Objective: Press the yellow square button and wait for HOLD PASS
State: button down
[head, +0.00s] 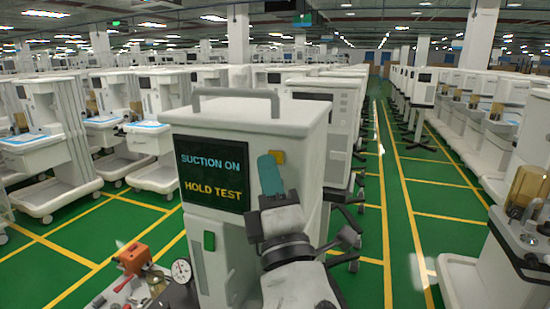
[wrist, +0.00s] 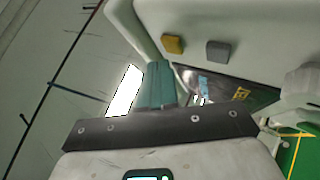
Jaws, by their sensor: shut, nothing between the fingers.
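The yellow square button (head: 278,156) is on the front of the near white cart, right of its dark screen (head: 212,174). The screen reads "SUCTION ON" in blue and "HOLD TEST" in yellow. My gripper (head: 268,160) is shut and empty, its teal fingers pointing up in front of the panel and partly covering the button. In the wrist view the yellow button (wrist: 173,44) shows just beyond and right of the teal fingertips (wrist: 158,64). A small gap shows in the picture; I cannot tell whether they touch.
A grey square button (wrist: 217,51) sits beside the yellow one. A pressure gauge (head: 181,271) and an orange device (head: 133,257) are at lower left. Rows of carts line both sides; a green aisle (head: 405,230) runs clear at right.

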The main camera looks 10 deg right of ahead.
jog(key=shift+s+a, duration=0.45)
jog(key=shift+s, duration=0.3)
jog(key=shift+s+a, duration=0.4)
jog(key=shift+s, duration=0.3)
jog(key=shift+s+a, duration=0.45)
jog(key=shift+s, duration=0.3)
jog(key=s+d+f+m+g+h, duration=0.25)
jog(key=d+f+m+g, duration=0.4)
jog(key=d+f, duration=0.55)
jog(key=s+d+f+m+g+h, duration=0.1)
jog(key=d+f+m+g+h, duration=0.55)
jog(key=f, duration=0.95)
jog(key=s+d+f+m+g+y, duration=0.4)
jog(key=s+d+f, duration=0.2)
jog(key=s+f, duration=0.55)
jog(key=s+f+m+g+y, duration=0.1)
jog(key=s+f+m+g, duration=0.1)
jog(key=s, duration=0.5)
jog(key=s+a+f+m+g+y, duration=0.1)
jog(key=s+f+g+y, duration=0.1)
jog(key=s+f+g, duration=0.2)
jog(key=s+f, duration=0.3)
jog(key=s, duration=0.1)
jog(key=shift+f+m, duration=0.3)
jog(key=shift+m, duration=0.1)
jog(key=shift+a, duration=0.1)
